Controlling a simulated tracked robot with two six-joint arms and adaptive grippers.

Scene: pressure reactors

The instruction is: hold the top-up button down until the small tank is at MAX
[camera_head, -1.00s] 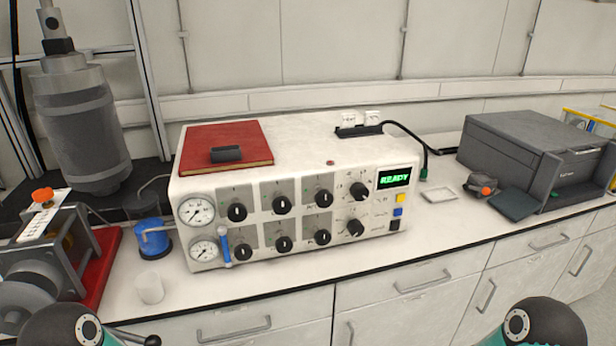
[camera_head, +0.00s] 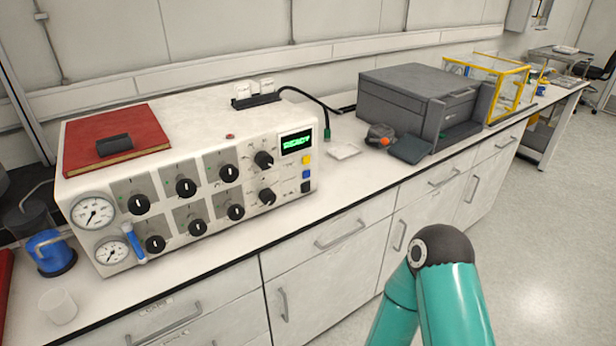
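No top-up button or small tank with a MAX mark can be told for sure. A white control unit (camera_head: 222,120) on the bench has two round gauges, several black knobs and a green display (camera_head: 296,143) reading READY. Below the display are a yellow button (camera_head: 307,160), a blue button (camera_head: 306,174) and a black one (camera_head: 306,187). A blue upright tube (camera_head: 134,243) sits on the front beside the gauges. A blue vessel (camera_head: 50,253) stands left of the unit. Neither gripper shows; only a teal and black part of my arm is at bottom right.
A red book (camera_head: 115,140) lies on the unit. A white cup (camera_head: 58,307) stands at the front left. A dark grey printer-like box (camera_head: 415,95) and a yellow-framed clear case (camera_head: 500,75) are farther right. Drawers line the bench front; open floor lies right.

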